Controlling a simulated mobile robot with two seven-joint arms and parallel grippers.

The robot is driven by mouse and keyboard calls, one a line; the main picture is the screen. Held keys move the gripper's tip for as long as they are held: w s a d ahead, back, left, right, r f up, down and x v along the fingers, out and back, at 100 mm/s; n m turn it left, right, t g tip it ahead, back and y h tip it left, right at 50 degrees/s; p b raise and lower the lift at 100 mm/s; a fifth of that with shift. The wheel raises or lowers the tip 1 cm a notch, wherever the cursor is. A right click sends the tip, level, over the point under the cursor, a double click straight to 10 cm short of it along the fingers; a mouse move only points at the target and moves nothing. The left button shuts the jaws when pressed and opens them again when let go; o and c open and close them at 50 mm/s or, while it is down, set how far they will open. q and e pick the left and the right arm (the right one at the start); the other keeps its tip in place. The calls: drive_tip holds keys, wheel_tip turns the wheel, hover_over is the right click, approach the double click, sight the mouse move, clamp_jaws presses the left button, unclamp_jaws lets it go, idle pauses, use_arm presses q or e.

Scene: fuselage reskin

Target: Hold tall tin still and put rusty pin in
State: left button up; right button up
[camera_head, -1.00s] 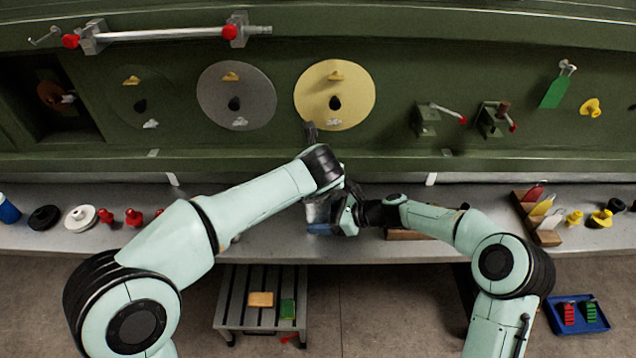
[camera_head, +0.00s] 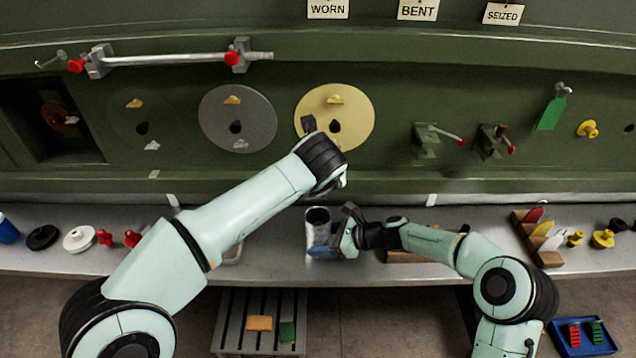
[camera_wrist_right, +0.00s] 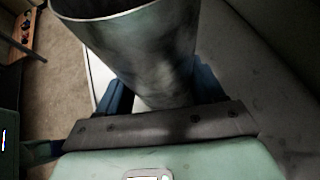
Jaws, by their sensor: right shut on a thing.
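In the right wrist view the tin (camera_wrist_right: 140,50) fills the space between the blue fingers (camera_wrist_right: 165,95). My left wrist is above and behind the tin, in front of the yellow disc. The left gripper's fingers are mostly hidden by the wrist, and whether they hold anything cannot be told. I cannot make out the rusty pin for certain.
Signs reading WORN (camera_head: 328,8), BENT (camera_head: 418,9) and SEIZED (camera_head: 503,14) are on the green panel above. Clamps with red-tipped levers (camera_head: 495,140) stick out at right. A wooden rack (camera_head: 540,250) and several knobs stand on the bench (camera_head: 270,262).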

drive_tip(key=o, duration=0.9)
drive_tip(key=shift+d, duration=0.1)
drive_tip(key=v, duration=1.2)
drive_tip(key=shift+s+f, duration=0.1)
drive_tip(key=shift+f, duration=0.05)
